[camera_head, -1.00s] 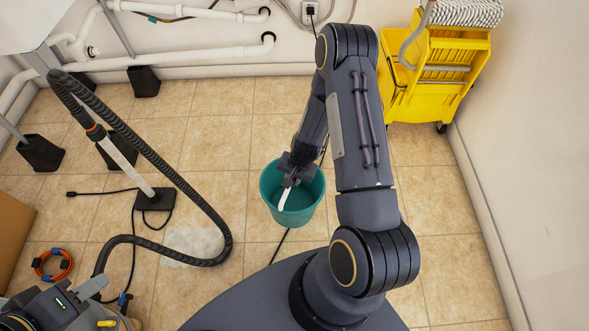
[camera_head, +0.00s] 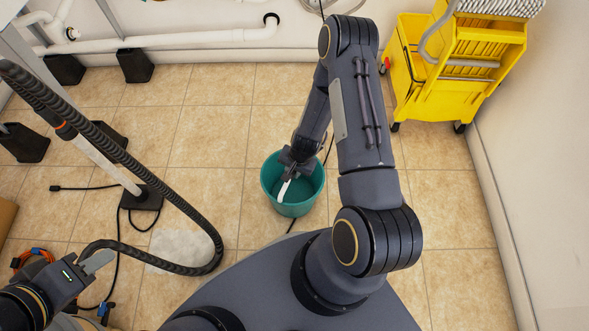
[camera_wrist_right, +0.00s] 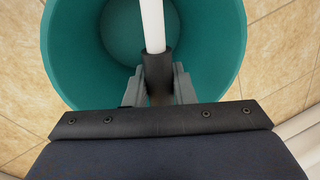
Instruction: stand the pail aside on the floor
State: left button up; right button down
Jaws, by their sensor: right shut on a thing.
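The teal pail (camera_head: 309,195) is upright in the middle of the head view, in front of my base. In the right wrist view the grip (camera_wrist_right: 158,75) sits between the two fingers, with the pail's wall (camera_wrist_right: 225,50) around and below. I cannot tell whether the pail's bottom touches the floor. My left gripper (camera_head: 95,262) is at the lower left, away from the pail; its finger gap is not clear.
A yellow mop wringer bucket (camera_head: 440,85) stands at the back right by the wall. A black ribbed hose (camera_head: 150,155) arches on the left, near a pale wet patch (camera_head: 183,248). A dark cable lies behind and in front of the pail. Tiled floor right of my arm is clear.

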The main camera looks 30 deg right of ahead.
jog(key=shift+f, duration=0.7)
pick_arm(q)
jog(key=shift+d+f, duration=0.25)
jog(key=shift+f, duration=0.2)
pick_arm(e)
jog(key=shift+r, duration=0.1)
jog(key=c, duration=1.2)
grip_release()
jog(key=shift+f, duration=0.2)
pick_arm(q)
jog(key=shift+w+f, duration=0.1)
jog(key=shift+f, duration=0.05)
